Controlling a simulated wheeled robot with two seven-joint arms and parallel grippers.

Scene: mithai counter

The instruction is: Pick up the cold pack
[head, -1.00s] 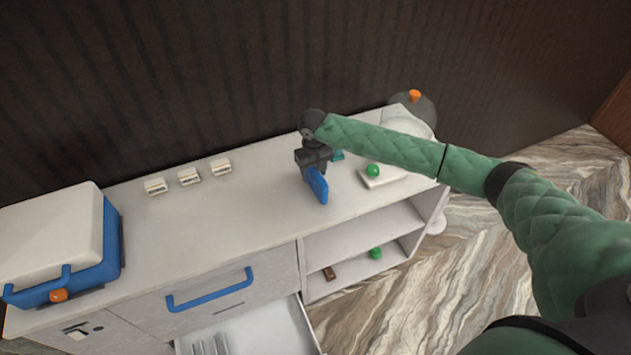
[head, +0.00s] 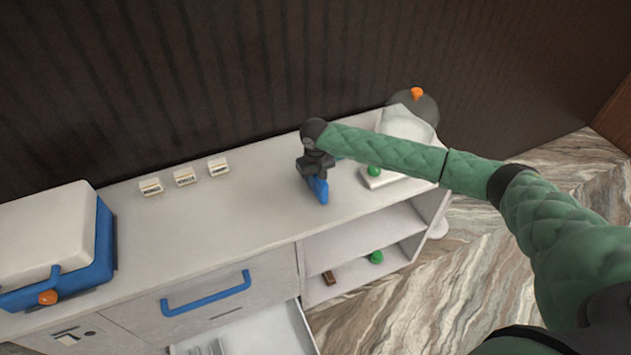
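The cold pack appears to be the blue slab (head: 318,190) standing on the counter top, right of the middle. My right gripper (head: 316,175), dark grey, points down at the slab from above. Its fingers are at the slab's upper part and hide that part. I cannot tell whether the fingers are apart around it or shut on it. My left gripper is not in view.
A blue and white cool box (head: 105,240) stands at the left end of the counter (head: 225,220). Several small white labels stand at the back. A green-knobbed white dish (head: 385,180) is right of my gripper. A drawer (head: 300,325) stands open below.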

